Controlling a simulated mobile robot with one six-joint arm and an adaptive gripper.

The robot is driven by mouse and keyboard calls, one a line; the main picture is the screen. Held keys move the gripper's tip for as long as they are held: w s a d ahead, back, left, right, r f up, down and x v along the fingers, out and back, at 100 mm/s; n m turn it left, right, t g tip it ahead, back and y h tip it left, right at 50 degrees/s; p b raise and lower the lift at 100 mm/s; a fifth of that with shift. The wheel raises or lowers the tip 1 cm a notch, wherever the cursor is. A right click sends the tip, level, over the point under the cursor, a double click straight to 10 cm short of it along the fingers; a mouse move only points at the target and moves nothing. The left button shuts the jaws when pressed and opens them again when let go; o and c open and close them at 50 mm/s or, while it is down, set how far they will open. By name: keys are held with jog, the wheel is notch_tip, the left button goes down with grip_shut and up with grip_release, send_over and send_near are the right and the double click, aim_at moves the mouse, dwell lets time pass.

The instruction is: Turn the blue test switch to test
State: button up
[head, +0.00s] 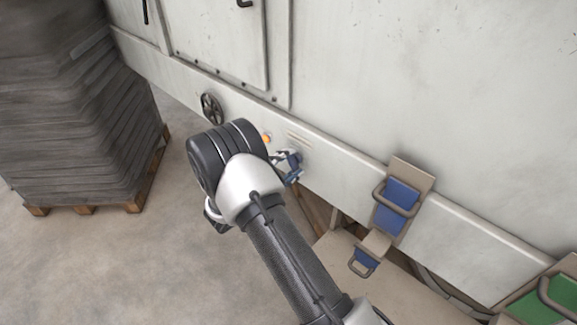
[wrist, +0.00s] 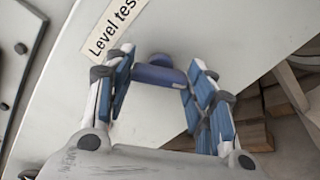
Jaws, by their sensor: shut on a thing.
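The blue test switch (wrist: 158,72) is a rounded blue knob on the pale machine panel, beside a label (wrist: 112,27) of which I can read "Level tes". My gripper (wrist: 161,62) has its two blue-padded fingers on either side of the knob in the wrist view and is shut on it. In the head view my gripper (head: 288,165) is at the machine's lower front, partly behind my arm; the knob cannot be made out clearly there. I cannot tell which position the switch points to.
An orange button (head: 266,138) and a black handwheel (head: 211,108) are on the panel to the left. Blue pads with handles (head: 397,205) stand out to the right, and a green one (head: 545,300) at lower right. A stacked pallet (head: 75,120) stands at left; the floor before it is clear.

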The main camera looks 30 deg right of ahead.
jog(key=o, duration=1.1)
jog(key=shift+c, duration=0.2)
jog(key=shift+a, duration=0.15)
jog(key=v, duration=1.1)
jog(key=shift+s+a, duration=0.15)
jog(key=shift+a, duration=0.25)
